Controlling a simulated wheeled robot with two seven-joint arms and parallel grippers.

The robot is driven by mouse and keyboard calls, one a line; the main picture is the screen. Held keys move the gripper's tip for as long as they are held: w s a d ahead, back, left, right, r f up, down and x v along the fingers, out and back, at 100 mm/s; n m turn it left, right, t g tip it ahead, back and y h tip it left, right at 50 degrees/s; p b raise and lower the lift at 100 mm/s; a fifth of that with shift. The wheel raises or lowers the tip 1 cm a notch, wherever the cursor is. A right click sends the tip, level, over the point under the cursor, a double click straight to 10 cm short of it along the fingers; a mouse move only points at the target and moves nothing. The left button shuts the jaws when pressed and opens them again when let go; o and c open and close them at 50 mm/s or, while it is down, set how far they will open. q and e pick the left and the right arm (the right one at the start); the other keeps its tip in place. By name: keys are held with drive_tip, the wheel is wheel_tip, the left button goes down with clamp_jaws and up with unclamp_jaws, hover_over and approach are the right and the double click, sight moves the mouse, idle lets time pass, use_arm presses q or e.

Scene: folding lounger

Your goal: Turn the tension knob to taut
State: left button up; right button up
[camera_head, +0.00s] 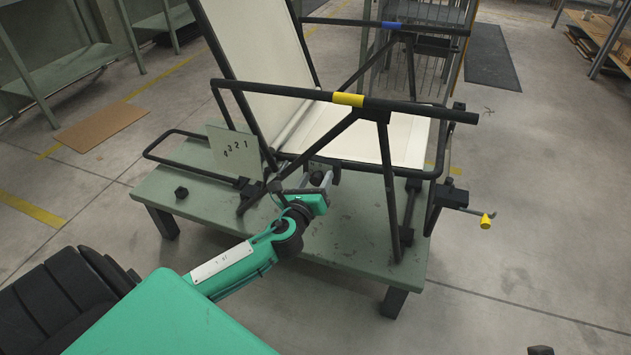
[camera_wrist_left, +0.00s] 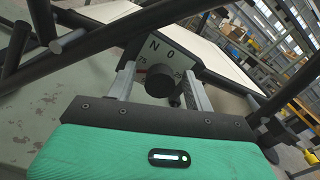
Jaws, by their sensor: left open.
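A round black knob, which I take for the tension knob (camera_wrist_left: 159,82), sits in front of a dial plate (camera_wrist_left: 166,55) in the left wrist view. My left gripper (camera_wrist_left: 158,70) is open, with one grey finger on each side of the knob and visible gaps between. In the head view my left gripper (camera_head: 316,179) is under the near armrest of the folding lounger (camera_head: 256,60). Finger depth along the knob is unclear.
The lounger stands on a green table (camera_head: 335,240). Black frame tubes cross close above my left gripper. A numbered plate (camera_head: 233,152) is left of it, and a yellow-tipped handle (camera_head: 487,221) sticks out at the right. A small black knob (camera_head: 181,192) is at the table's left.

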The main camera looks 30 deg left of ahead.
use_arm(q)
drive_tip(key=c, duration=1)
drive_tip(key=shift+o, duration=0.2)
